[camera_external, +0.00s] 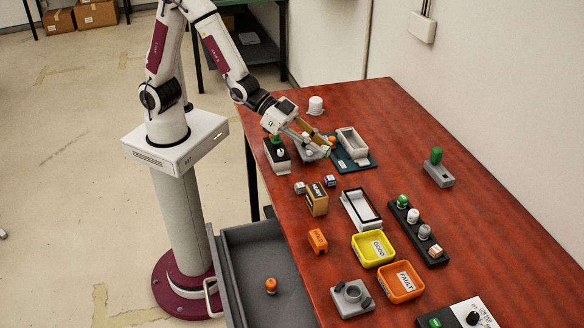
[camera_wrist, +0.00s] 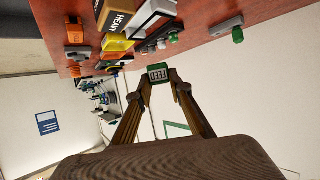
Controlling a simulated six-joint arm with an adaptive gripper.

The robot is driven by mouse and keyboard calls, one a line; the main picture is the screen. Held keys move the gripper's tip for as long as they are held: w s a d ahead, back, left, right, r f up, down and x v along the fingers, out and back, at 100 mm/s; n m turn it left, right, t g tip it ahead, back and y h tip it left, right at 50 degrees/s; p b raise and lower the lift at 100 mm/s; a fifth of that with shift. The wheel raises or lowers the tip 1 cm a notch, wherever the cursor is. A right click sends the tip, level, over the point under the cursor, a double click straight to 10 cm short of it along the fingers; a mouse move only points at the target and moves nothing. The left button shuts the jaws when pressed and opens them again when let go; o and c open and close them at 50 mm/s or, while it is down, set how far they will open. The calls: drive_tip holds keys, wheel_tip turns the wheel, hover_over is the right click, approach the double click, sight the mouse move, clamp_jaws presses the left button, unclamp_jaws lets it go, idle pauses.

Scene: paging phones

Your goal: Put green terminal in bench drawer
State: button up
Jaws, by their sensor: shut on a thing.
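The green terminal (camera_wrist: 159,74), a small green block with a pale face, is between my fingertips in the wrist view. My gripper (camera_wrist: 160,84) is shut on it. In the external view my gripper (camera_external: 322,146) is over the far left part of the bench, beside the dark green base with a grey holder; the terminal is too small there to make out clearly. The bench drawer (camera_external: 236,281) is pulled open at the bench's near left side. It holds an orange knob-like piece (camera_external: 271,286) and has free floor around it.
The red bench (camera_external: 390,120) carries a HEAVY box (camera_external: 317,199), a white tray (camera_external: 361,210), a yellow GOOD bin (camera_external: 373,249), an orange FAULT bin (camera_external: 400,282) and a black peg rack (camera_external: 418,232). An orange block (camera_external: 318,241) stands near the bench edge above the drawer.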

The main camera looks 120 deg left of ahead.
drive_tip(key=w+a+f, duration=0.2)
drive_tip(key=w+a, duration=0.3)
drive_tip(key=w, duration=0.4)
drive_tip(key=w+a+f, duration=0.2)
drive_tip(key=w+a, duration=0.3)
drive_tip(key=w, duration=0.3)
drive_tip(key=shift+w+f, duration=0.4)
idle(0.3)
drive_tip(key=shift+f, duration=3.15)
